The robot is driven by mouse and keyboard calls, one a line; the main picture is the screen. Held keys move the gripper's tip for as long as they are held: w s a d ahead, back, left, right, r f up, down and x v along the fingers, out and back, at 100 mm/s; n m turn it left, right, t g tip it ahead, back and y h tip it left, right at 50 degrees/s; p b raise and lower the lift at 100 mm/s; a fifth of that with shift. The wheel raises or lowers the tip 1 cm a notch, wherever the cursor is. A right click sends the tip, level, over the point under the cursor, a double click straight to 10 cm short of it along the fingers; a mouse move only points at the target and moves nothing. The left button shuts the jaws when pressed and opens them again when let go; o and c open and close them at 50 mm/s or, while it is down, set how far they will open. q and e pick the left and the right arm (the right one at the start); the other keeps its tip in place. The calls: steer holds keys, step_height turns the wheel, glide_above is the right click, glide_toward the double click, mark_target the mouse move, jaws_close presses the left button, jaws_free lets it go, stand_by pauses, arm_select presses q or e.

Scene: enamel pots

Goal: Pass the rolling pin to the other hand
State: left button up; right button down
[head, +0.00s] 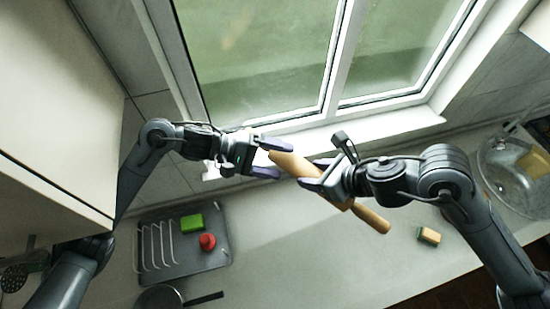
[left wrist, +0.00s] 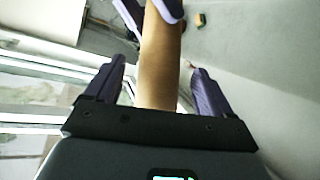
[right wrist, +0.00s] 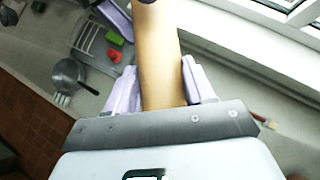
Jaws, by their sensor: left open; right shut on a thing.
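The wooden rolling pin (head: 295,164) is held in the air above the counter, tilted down to the right. My right gripper (head: 315,174) is shut on its body, and the handle (head: 371,217) sticks out past the right hand. My left gripper (head: 268,158) is open, with its fingers on either side of the pin's left end. In the left wrist view the pin (left wrist: 159,60) lies between the left fingers, with a gap to the right finger. In the right wrist view the pin (right wrist: 158,60) runs between the right fingers.
A grey dish rack tray (head: 215,262) holds a green block (head: 192,222) and a red item (head: 207,241). A pan (head: 160,297) stands in front. A sponge (head: 429,235) lies on the counter, and a glass bowl (head: 500,180) is at right. The window (head: 335,70) is behind the arms.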

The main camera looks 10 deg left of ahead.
mark_target(295, 163)
arm_select(q)
steer(key=shift+w+d, duration=0.15)
steer(key=shift+w, duration=0.05)
steer(key=x, duration=0.3)
steer(key=shift+d, duration=0.15)
steer(key=shift+w+d+f, duration=0.1)
steer(key=shift+d+f, duration=0.15)
steer(key=shift+d, duration=0.3)
arm_select(e)
steer(key=shift+a+r, duration=0.1)
steer(key=shift+r, duration=0.05)
steer(key=shift+s+a, duration=0.1)
steer(key=shift+a, duration=0.05)
arm_select(q)
steer(key=shift+d, duration=0.1)
steer(key=c, duration=1.2)
steer(key=shift+r, duration=0.1)
steer(key=shift+c, duration=0.9)
arm_select(e)
steer(key=c, duration=0.8)
jaws_free()
steer(key=o, duration=0.5)
